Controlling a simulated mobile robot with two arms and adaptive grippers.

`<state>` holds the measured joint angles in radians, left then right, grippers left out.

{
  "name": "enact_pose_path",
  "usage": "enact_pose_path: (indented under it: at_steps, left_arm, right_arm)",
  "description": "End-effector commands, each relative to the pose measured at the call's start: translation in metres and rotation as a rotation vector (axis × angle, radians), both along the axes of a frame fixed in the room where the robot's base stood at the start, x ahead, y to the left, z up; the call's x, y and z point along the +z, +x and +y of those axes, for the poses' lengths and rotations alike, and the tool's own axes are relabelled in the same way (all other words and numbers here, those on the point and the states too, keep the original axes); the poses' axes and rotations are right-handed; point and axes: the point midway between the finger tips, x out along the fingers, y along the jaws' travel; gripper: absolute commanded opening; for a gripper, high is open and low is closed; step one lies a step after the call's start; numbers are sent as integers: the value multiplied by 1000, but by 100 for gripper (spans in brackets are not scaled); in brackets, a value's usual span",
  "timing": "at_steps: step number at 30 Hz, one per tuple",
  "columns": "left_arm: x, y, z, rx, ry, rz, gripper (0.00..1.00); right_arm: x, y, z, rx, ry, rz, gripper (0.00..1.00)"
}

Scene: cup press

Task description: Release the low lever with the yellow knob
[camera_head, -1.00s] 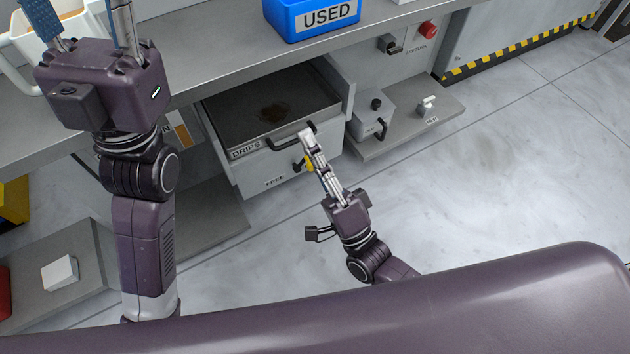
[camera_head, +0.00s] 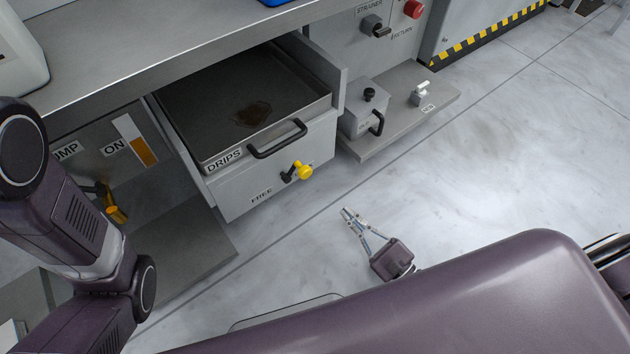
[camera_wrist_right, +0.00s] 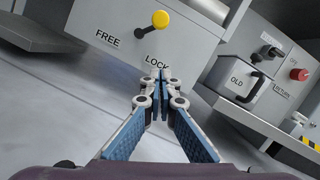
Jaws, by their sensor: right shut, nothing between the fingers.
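The low lever with the yellow knob (camera_head: 304,171) is on the front of the drawer (camera_head: 235,205), under the DRIPS label and to the right of the FREE label (camera_head: 262,193).
The open drawer holds a stained tray (camera_head: 215,125) with a black handle (camera_head: 278,140). A grey box (camera_head: 362,122) stands on a low shelf (camera_head: 425,112) to the right. An orange-yellow handle (camera_head: 116,213) is at the left. Clear floor lies in front and right.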

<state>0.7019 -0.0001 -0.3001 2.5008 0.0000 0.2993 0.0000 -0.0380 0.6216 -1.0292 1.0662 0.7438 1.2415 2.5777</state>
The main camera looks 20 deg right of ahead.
Motion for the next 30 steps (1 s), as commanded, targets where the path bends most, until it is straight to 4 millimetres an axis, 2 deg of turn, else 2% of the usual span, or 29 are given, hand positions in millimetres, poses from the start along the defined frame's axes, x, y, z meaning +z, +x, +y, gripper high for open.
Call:
enact_pose_path:
  at_steps: [6,11,23,30]
  left_arm:
    - [-1,0,0,0,0,1,40]
    - [-5,1,0,0,0,1,40]
    - [-30,0,0,0,0,0,40]
    - [-25,0,0,0,1,1,40]
  right_arm:
    - [1,2,2,0,0,-2,0]
    - [4,16,9,0,1,-7,0]
    - [22,91,45,1,2,-7,0]
    - [47,84,54,1,0,-3,0]
